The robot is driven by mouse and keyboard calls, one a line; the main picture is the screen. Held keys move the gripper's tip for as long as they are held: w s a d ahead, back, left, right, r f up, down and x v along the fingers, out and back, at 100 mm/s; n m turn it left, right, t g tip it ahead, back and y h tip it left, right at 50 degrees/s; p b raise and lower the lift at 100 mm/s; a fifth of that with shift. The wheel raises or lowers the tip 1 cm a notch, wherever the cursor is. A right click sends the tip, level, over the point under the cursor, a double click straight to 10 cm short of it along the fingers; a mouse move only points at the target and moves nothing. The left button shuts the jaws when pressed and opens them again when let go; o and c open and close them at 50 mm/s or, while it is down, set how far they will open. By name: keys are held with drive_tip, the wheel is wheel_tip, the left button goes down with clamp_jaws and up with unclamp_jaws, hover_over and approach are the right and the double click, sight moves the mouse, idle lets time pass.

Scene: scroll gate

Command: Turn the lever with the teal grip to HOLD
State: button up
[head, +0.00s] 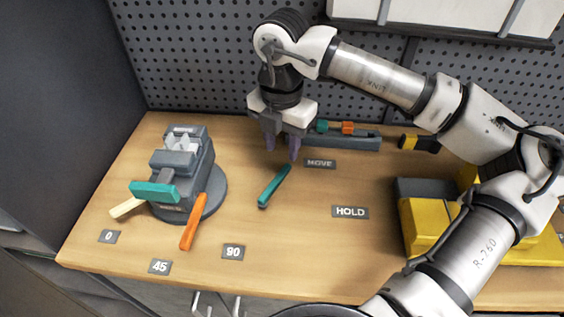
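A teal bar-shaped grip (274,187) with dark ends lies slantwise over the wooden bench, left of the MOVE label (320,163) and the HOLD label (350,211). Its upper end is near MOVE; I cannot see how it is mounted. A second teal bar (155,192) is on the front of a grey vise-like device (185,155) at the left. My gripper (282,154) points down just above the upper end of the middle teal grip. Its two dark fingers are apart, with nothing visible between them.
An orange lever (193,222) and a cream one (127,207) stick out from the device's round base, near labels 0, 45 and 90. A grey tray (350,142) lies behind my gripper. Yellow blocks (423,225) stand at the right, partly behind my arm. The bench's front middle is clear.

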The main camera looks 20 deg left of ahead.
sight(282, 173)
wheel_tip(282, 173, down, 7)
drive_tip(key=shift+f+p, duration=0.1)
drive_tip(key=shift+p, duration=0.45)
clamp_jaws()
